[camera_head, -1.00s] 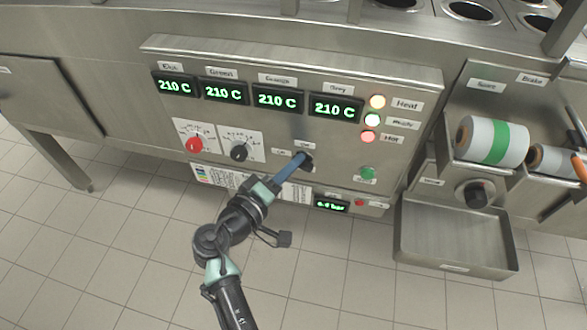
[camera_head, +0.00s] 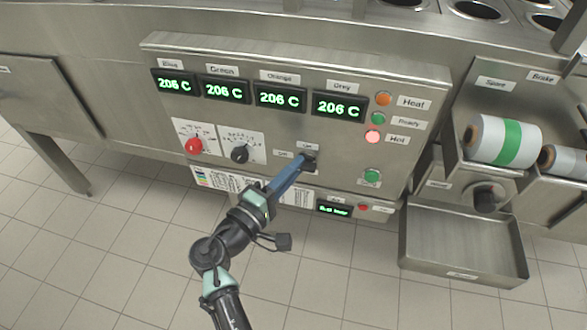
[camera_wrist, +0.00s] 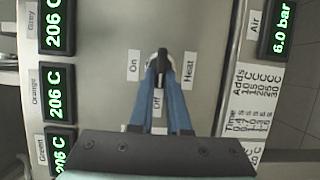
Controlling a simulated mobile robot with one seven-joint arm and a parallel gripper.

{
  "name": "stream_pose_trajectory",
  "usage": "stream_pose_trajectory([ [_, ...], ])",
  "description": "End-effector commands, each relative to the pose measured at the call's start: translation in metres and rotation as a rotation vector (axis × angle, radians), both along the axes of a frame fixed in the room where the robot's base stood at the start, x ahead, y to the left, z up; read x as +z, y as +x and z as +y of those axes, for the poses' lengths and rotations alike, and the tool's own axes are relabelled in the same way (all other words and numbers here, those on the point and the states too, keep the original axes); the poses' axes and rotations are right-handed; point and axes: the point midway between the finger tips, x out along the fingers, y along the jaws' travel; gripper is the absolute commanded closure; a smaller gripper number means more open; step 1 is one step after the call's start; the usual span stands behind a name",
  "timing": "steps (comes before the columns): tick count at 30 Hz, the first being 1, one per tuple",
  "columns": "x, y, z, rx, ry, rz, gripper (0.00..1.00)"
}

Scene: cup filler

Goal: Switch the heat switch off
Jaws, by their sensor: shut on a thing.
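The heat switch (camera_head: 311,158) is a small black knob on the steel control panel, with On, Off and Heat labels around it. In the wrist view the black knob (camera_wrist: 162,57) shows between the fingertips, its bar roughly in line with the Off label (camera_wrist: 157,101). The fingers hide part of it. My gripper (camera_head: 303,163), with long blue fingers, reaches it from the lower left and is shut on it. The Heat lamp (camera_head: 384,99) looks dull orange and the Ready lamp (camera_head: 378,118) dull green.
Green displays (camera_head: 226,89) read 206 C along the panel top. A red knob (camera_head: 193,146) and a black dial (camera_head: 240,154) sit left of the switch, a green button (camera_head: 371,176) to its right. A steel tray (camera_head: 465,245) juts out at right.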

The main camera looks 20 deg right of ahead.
Motion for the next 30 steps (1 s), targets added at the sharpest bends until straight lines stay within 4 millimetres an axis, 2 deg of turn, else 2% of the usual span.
stream_pose_trajectory([
  [6,0.000,0.000,0.000,0.000,-0.003,0.003,1.00],
  [7,0.000,0.000,0.000,0.000,-0.003,0.003,0.81],
  [11,0.000,0.000,0.000,0.000,-0.002,0.003,0.58],
  [12,0.000,0.000,0.000,0.000,-0.002,0.003,0.55],
  [23,0.000,-0.003,0.005,0.001,0.000,0.002,0.55],
  [26,0.001,-0.010,0.017,0.003,0.000,0.002,0.55],
  [30,0.001,-0.027,0.042,0.006,-0.001,0.003,0.55],
])
